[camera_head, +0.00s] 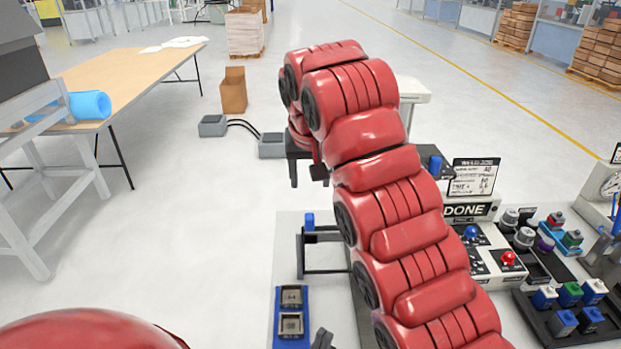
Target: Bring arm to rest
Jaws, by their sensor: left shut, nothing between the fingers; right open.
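My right arm (400,215), red and segmented, rises from the lower right and bends over at the top centre. Its dark gripper (307,176) hangs below the bend, partly hidden by the arm. Its fingers are apart with nothing seen between them. My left arm (85,333) shows only as a red curve at the bottom left. My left gripper (322,340) is a small dark tip at the bottom edge, shut and empty, just right of a blue fixture (278,318) with two grey square pieces. Most of the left gripper is out of frame.
A dark stand (325,271) with a blue block (309,221) is left of the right arm. Right of it are a DONE sign (466,210), red and blue buttons, and a black tray (560,338) of coloured blocks. A wooden table (130,75) stands at left.

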